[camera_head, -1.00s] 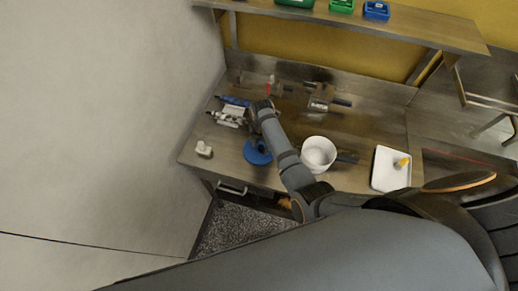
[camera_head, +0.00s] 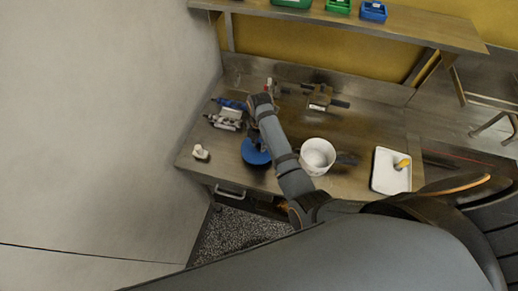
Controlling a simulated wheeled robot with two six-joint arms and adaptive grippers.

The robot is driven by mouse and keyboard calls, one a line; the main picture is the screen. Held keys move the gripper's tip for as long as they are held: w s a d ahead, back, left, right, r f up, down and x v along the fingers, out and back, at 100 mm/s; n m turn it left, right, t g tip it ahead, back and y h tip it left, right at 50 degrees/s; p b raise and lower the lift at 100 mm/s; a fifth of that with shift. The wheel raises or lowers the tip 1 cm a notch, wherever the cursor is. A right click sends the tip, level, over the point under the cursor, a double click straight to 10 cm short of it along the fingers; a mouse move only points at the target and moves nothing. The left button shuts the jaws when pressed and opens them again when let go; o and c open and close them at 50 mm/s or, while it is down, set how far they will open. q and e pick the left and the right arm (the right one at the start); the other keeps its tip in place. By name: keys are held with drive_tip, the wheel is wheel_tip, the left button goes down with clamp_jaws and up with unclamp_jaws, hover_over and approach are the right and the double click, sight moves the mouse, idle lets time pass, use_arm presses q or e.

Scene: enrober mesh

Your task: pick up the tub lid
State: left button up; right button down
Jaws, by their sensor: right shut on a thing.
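The tub lid (camera_head: 255,155) is a round blue disc near the front left of the bench, partly hidden by my right arm. My right gripper (camera_head: 258,144) is over the lid at its upper edge and is shut on it, though the arm hides most of the fingers. Whether the lid touches the bench is hard to tell. A white tub (camera_head: 318,156), open at the top, stands to the right of my right arm. My left gripper is not in view.
A white tray (camera_head: 379,184) with a yellow-handled item (camera_head: 402,164) lies at the right. A small white object (camera_head: 201,152) stands at the left edge. A metal device (camera_head: 229,119) and a clamp-like block (camera_head: 320,97) sit further back. A shelf (camera_head: 420,27) with bins runs above.

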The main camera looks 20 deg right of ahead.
drive_tip(key=s+d+b, duration=0.1)
drive_tip(key=s, duration=0.4)
drive_tip(key=s+d+b, duration=0.1)
drive_tip(key=s+d, duration=0.1)
drive_tip(key=s, duration=0.4)
drive_tip(key=s+d+b, duration=0.2)
drive_tip(key=s, duration=0.3)
drive_tip(key=shift+s+f, duration=0.2)
drive_tip(key=shift+f, duration=0.05)
drive_tip(key=shift+s+d+r, duration=0.1)
drive_tip(key=shift+s, duration=0.25)
